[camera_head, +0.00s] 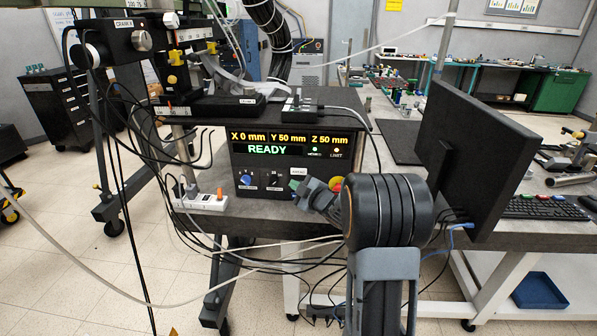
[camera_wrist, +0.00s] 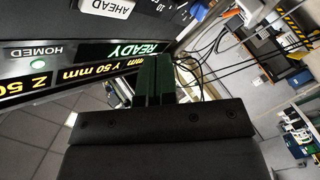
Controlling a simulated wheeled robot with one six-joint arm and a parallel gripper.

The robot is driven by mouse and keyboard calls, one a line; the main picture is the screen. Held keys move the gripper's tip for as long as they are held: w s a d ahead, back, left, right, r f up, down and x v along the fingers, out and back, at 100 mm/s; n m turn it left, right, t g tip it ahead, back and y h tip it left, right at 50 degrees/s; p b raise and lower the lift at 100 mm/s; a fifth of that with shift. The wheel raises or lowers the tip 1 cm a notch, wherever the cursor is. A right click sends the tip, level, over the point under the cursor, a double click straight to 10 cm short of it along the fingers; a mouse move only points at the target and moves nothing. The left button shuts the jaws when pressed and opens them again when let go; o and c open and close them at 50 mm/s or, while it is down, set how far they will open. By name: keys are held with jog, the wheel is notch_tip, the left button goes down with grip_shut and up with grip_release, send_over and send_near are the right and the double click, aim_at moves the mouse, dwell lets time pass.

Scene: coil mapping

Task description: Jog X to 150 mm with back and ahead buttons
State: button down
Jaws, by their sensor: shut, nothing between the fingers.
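The black control box (camera_head: 262,158) stands on the bench in the head view. Its display (camera_head: 290,143) reads X 0 mm, Y 50 mm, Z 50 mm and READY, with HOMED and LIMIT lamps. My gripper (camera_head: 297,186) is in front of the box's lower panel, shut and empty. In the wrist view its green fingers (camera_wrist: 153,80) are together. Whether they touch the panel cannot be told.
A red and yellow button (camera_head: 336,184) is close right of my gripper. A power strip (camera_head: 203,203) and loose cables lie left. A monitor (camera_head: 487,150) stands right. The coil rig (camera_head: 205,105) is left.

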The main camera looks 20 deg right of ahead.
aim_at(291, 171)
jog(key=shift+w+d, duration=0.35)
jog(key=shift+w, duration=0.3)
jog(key=shift+w+d, duration=0.4)
jog(key=shift+w, duration=0.2)
jog(key=shift+w+d, duration=0.35)
jog(key=shift+w, duration=0.3)
jog(key=shift+w, duration=0.15)
dwell(0.7)
jog(key=shift+w+d, duration=0.2)
jog(key=shift+w, duration=0.05)
jog(key=shift+w+d, duration=0.2)
jog(key=shift+w, duration=0.15)
dwell(0.7)
jog(key=shift+s, duration=0.1)
dwell(0.4)
jog(key=shift+s+a+b, duration=0.35)
jog(key=shift+s+a, duration=0.05)
jog(key=shift+s, duration=0.25)
jog(key=shift+s+a+b, duration=0.25)
jog(key=shift+s+a, duration=0.15)
jog(key=shift+s, duration=0.3)
jog(key=shift+s+a+b, duration=0.3)
jog(key=shift+s+a, duration=0.15)
jog(key=shift+s, duration=0.3)
jog(key=shift+s+a+b, duration=0.25)
jog(key=shift+s+a, duration=0.15)
jog(key=shift+s, duration=0.3)
jog(key=shift+f, duration=0.1)
